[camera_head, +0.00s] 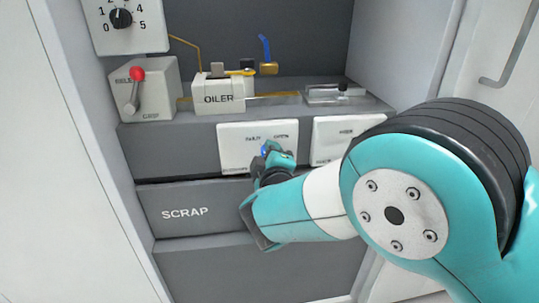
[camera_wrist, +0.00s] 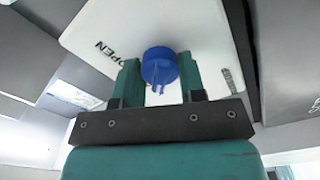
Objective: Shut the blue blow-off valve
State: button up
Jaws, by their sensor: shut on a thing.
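A round blue knob (camera_wrist: 160,63) stands out from a white panel (camera_wrist: 95,32) that bears the word OPEN and a second, unclear marking. My gripper (camera_wrist: 158,80) has its teal fingers on either side of the knob and is shut on it. In the head view, my gripper (camera_head: 272,154) is at this panel (camera_head: 232,158), below the shelf, and mostly hides the knob. A blue lever (camera_head: 265,46) stands nearly upright on a brass valve body (camera_head: 268,69) behind the oiler, apart from my gripper. I cannot tell which blue part is the blow-off valve.
A second white panel (camera_head: 335,132) is to the right, partly behind my arm. The oiler (camera_head: 218,98), a red-knobbed lever (camera_head: 137,75) and a numbered dial (camera_head: 121,18) are above. The scrap drawer front (camera_head: 185,213) lies below. Cabinet walls flank both sides.

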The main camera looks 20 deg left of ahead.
jog(key=o, duration=0.9)
jog(key=b+v, duration=0.3)
jog(key=v, duration=1.4)
jog(key=shift+s, duration=0.25)
